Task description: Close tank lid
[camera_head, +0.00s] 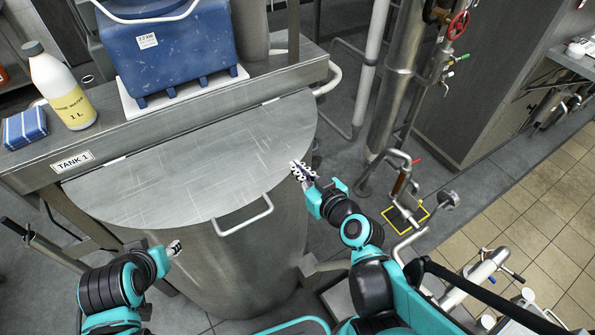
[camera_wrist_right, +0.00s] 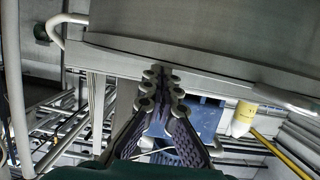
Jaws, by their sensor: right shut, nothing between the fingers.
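The round steel lid (camera_head: 200,150) lies flat across the top of the tank (camera_head: 250,265) marked TANK 1, with no gap that I can see at its front rim. Its bar handle (camera_head: 243,217) is at the front edge. My right gripper (camera_head: 300,172) is at the lid's right edge, right of and behind the handle, with empty fingers together. Its fingers also show in the right wrist view (camera_wrist_right: 163,95); whether they touch the lid is unclear. My left gripper (camera_head: 175,247) is in front of the tank, left of the handle; its small fingers do not show their opening clearly.
On the shelf behind the lid stand a blue container (camera_head: 170,55), a white bottle with a yellow label (camera_head: 62,88) and a blue cloth-like block (camera_head: 25,127). Pipes and a red valve wheel (camera_head: 458,25) stand at the right. Tiled floor (camera_head: 545,205) is open beyond.

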